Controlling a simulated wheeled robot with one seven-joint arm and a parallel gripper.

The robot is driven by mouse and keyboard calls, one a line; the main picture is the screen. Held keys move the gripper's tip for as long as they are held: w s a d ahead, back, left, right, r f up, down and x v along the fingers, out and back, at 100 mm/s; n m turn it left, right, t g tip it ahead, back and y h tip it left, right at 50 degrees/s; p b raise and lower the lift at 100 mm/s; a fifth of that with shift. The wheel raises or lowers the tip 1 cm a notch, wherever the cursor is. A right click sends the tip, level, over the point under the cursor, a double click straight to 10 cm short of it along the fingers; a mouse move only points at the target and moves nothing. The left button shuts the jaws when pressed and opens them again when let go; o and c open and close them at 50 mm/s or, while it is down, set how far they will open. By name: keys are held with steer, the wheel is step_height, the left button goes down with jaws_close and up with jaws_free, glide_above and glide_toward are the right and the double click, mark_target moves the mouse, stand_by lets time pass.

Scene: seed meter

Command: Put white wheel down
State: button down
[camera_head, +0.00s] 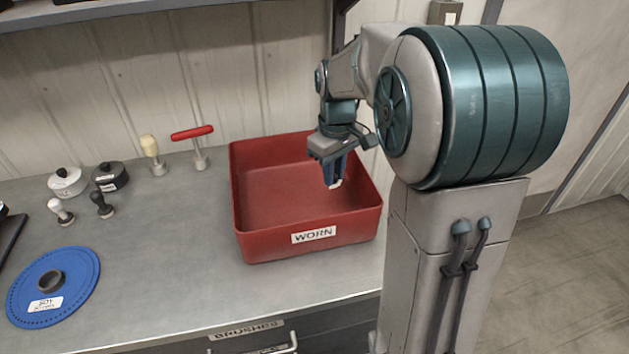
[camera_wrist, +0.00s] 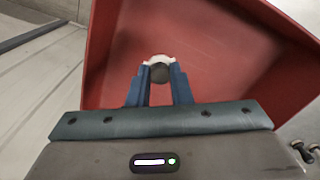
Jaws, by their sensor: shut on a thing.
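My gripper (camera_head: 335,175) points down over the right part of the red bin (camera_head: 268,246) labelled WORN. In the wrist view my gripper (camera_wrist: 158,82) is shut on a small white wheel (camera_wrist: 157,59). The wheel shows as a white rim with a dark grey centre between the blue fingertips. In the head view only a small white bit of the wheel (camera_head: 335,185) shows at the fingertips. The wheel is inside the bin's outline. I cannot tell whether it touches the bin floor (camera_wrist: 205,45).
The bin stands on a grey bench (camera_head: 180,260). Left of it are a red-handled tool (camera_head: 195,145), a cream-knobbed tool (camera_head: 151,150), a white pot (camera_head: 67,182), a black pot (camera_head: 109,177), two small knobbed pieces and a blue disc (camera_head: 80,280). The bin floor looks empty.

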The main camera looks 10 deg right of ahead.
steer(key=p, duration=0.1)
glide_above(320, 189)
step_height(320, 189, down, 5)
steer(key=shift+r, duration=0.1)
steer(key=shift+f+p, duration=0.35)
steer(key=shift+f, duration=1.6)
steer(key=shift+f, duration=0.15)
steer(key=c, duration=1.3)
jaws_free()
